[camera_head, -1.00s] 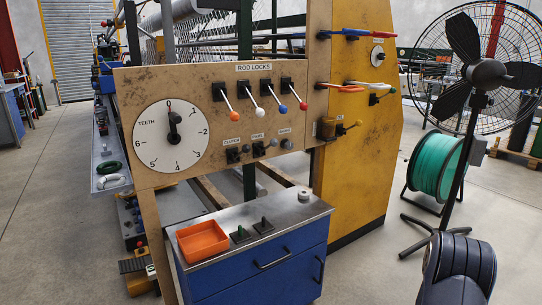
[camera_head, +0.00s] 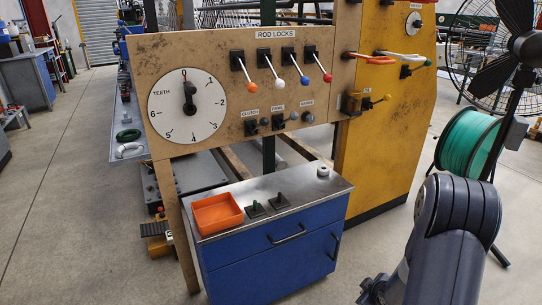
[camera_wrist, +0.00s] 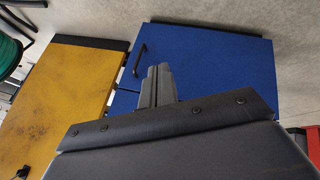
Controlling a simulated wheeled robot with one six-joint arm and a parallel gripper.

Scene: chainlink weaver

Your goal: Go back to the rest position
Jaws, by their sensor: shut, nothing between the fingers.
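My gripper (camera_wrist: 158,72) shows in the wrist view, its two dark fingers pressed together with nothing between them. It points toward the blue cabinet (camera_wrist: 215,70), apart from it as far as I can tell. In the head view my arm rises at the lower right, and the dark gripper end (camera_head: 374,290) is partly cut off by the bottom edge. It is to the right of the blue cabinet (camera_head: 265,262) there.
The rod-lock panel (camera_head: 215,62) with dial and levers stands behind the cabinet. An orange tray (camera_head: 217,213) sits on the cabinet top. The yellow housing (camera_head: 385,130), green wire spool (camera_head: 464,143) and black fan (camera_head: 515,45) are at right. Floor at left is open.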

